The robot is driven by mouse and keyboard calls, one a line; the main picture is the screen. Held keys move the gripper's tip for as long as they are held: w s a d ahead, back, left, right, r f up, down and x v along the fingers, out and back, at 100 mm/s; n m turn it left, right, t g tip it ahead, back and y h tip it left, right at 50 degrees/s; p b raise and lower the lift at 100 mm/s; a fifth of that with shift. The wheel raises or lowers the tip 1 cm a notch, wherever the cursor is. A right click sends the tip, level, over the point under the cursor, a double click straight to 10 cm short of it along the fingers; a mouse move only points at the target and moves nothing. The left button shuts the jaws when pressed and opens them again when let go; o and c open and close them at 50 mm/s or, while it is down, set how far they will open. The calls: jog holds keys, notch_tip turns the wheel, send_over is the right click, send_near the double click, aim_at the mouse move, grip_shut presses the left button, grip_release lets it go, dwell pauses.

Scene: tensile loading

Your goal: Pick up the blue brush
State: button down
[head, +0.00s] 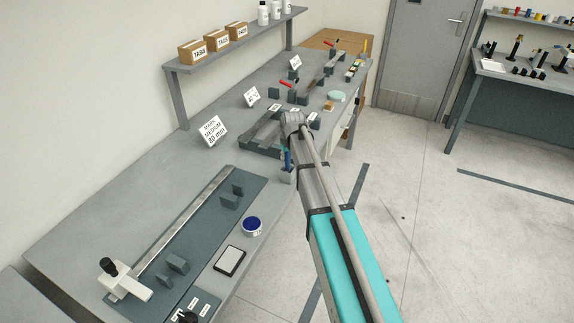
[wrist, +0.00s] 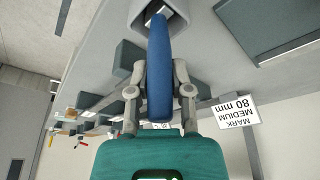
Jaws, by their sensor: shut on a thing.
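The blue brush (wrist: 159,65) stands out large in the middle of the wrist view. Its far end reaches into the opening of a grey holder (wrist: 139,14). My gripper (wrist: 159,80) has one finger on each side of the blue handle and is shut on it. In the head view a small part of the blue brush (head: 288,159) shows just above the grey holder (head: 287,176) at the bench's front edge. My arm hides most of the gripper there.
A sign reading "MARK MEDIUM 80 mm" (head: 212,131) stands on the grey bench (head: 130,195). A dark tray (head: 258,146) lies close behind the brush. A blue round pot (head: 252,226) and a framed pad (head: 230,261) are nearer. Open floor lies to the right.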

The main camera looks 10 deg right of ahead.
dwell(0.4)
notch_tip(320, 180, up, 10)
jog(key=p, duration=1)
jog(key=shift+s+f, duration=0.15)
jog(key=shift+s, duration=0.05)
dwell(2.5)
